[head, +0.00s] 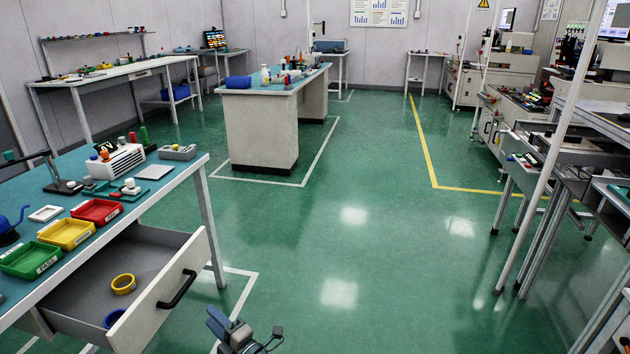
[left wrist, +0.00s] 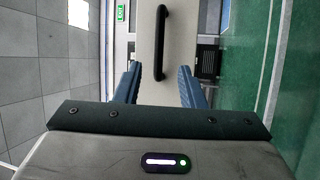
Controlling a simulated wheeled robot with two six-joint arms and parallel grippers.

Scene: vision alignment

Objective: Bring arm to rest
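My left gripper (head: 218,320) shows at the bottom of the head view, low over the green floor and to the right of the open drawer. In the left wrist view its two blue fingers (left wrist: 160,88) are apart with nothing held between them. The pale drawer front (head: 160,300) with its black handle (head: 177,289) shows in the head view. The handle also shows ahead of the fingers in the left wrist view (left wrist: 161,42), with a gap that I cannot judge exactly. My right gripper is in neither view.
The drawer (head: 140,262) is pulled out and holds a yellow ring (head: 123,284) and a blue ring (head: 114,318). Above it, the teal workbench (head: 150,190) carries green, yellow and red trays. The floor (head: 380,270) to the right is clear up to the machine benches.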

